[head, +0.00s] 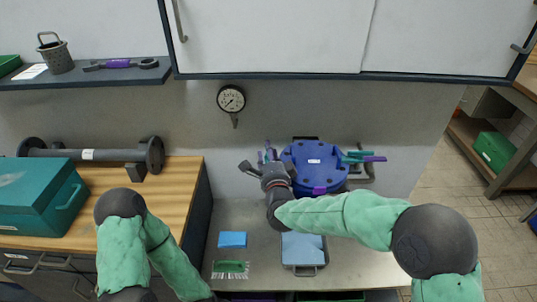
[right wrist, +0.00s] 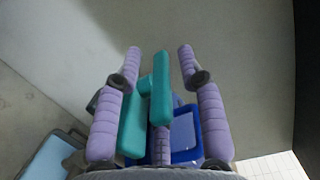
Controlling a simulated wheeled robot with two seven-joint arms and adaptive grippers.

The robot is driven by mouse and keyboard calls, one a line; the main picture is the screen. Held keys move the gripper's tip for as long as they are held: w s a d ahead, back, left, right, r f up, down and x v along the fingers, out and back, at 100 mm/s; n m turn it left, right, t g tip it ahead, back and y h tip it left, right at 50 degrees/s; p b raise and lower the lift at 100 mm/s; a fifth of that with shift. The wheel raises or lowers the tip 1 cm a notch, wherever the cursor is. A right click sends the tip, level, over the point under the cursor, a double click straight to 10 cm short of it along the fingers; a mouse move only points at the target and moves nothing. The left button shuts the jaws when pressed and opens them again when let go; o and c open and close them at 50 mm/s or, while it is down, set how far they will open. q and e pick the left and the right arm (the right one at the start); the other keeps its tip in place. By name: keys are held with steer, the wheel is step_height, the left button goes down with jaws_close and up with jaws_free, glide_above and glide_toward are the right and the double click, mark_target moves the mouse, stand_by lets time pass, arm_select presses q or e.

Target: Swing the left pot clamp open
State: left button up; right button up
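The blue pot (head: 314,163) stands on the bench with a round bolted lid. A clamp with teal and purple bars (head: 362,158) sticks out on its right side. My right gripper (head: 266,153) is at the pot's left side and largely hides the left clamp in the head view. In the right wrist view, the left clamp's teal handle (right wrist: 160,90) lies between the spread purple fingers of my right gripper (right wrist: 158,62). A gap shows on its right; contact on the left is unclear. The pot's blue edge (right wrist: 188,152) shows behind. My left gripper is outside the view.
A blue tray (head: 304,268), a blue sponge (head: 232,240) and a green brush (head: 230,267) lie on the bench in front. A gauge (head: 231,98) is on the back wall. A teal toolbox (head: 38,198) and grey pipe (head: 88,154) sit on the left counter.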

jaws_close()
steer(key=shift+a+m+h, duration=0.1)
steer(key=shift+m+h, duration=0.3)
steer(key=shift+h, duration=0.2)
steer(key=shift+m+h+b, duration=0.4)
steer(key=shift+m+h, duration=0.2)
steer(key=shift+h, duration=0.4)
jaws_free()
